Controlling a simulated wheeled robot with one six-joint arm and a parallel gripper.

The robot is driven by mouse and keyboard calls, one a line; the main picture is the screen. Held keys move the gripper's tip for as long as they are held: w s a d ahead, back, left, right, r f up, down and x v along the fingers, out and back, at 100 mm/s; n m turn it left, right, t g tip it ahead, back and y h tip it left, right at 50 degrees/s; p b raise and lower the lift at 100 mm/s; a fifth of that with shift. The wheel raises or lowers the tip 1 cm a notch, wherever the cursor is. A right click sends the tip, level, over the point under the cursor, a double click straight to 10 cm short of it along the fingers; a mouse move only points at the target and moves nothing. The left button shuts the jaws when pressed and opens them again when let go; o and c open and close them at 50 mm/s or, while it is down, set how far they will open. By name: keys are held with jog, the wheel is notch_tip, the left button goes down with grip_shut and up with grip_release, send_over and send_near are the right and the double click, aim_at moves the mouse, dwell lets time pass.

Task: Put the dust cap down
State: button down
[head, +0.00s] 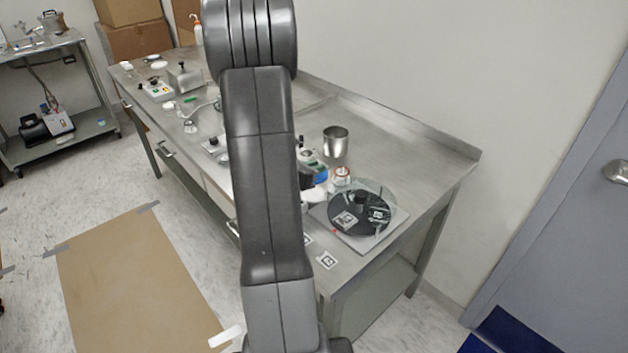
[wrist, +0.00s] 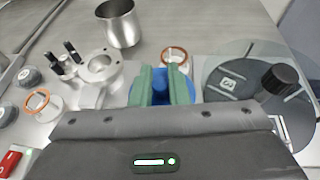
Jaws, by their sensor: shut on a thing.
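My gripper (wrist: 164,80) shows in the wrist view, its two green fingers closed on a round blue thing, which I take for the dust cap (wrist: 160,84). The fingers cover part of the cap. The cap is held in front of a clear piece with an orange ring (wrist: 183,58). I cannot tell whether the cap touches anything below. In the head view my arm hides most of the gripper, and a small blue patch (head: 321,176) shows just right of the arm.
A steel cup (wrist: 119,24) stands behind a metal flange (wrist: 100,68) on the steel bench. A black disc (head: 360,217) with a knob sits on a plate at the bench's near end. Another orange-ringed piece (wrist: 38,101) lies left. Bare bench (head: 400,145) shows behind the disc.

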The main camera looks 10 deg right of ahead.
notch_tip(320, 180, down, 4)
jog(key=shift+f, duration=0.1)
dwell(0.4)
jog(key=shift+f+b, duration=0.25)
jog(key=shift+b, duration=0.15)
jog(key=shift+s+f+b, duration=0.1)
jog(key=shift+f+b, duration=0.25)
jog(key=shift+b, duration=0.15)
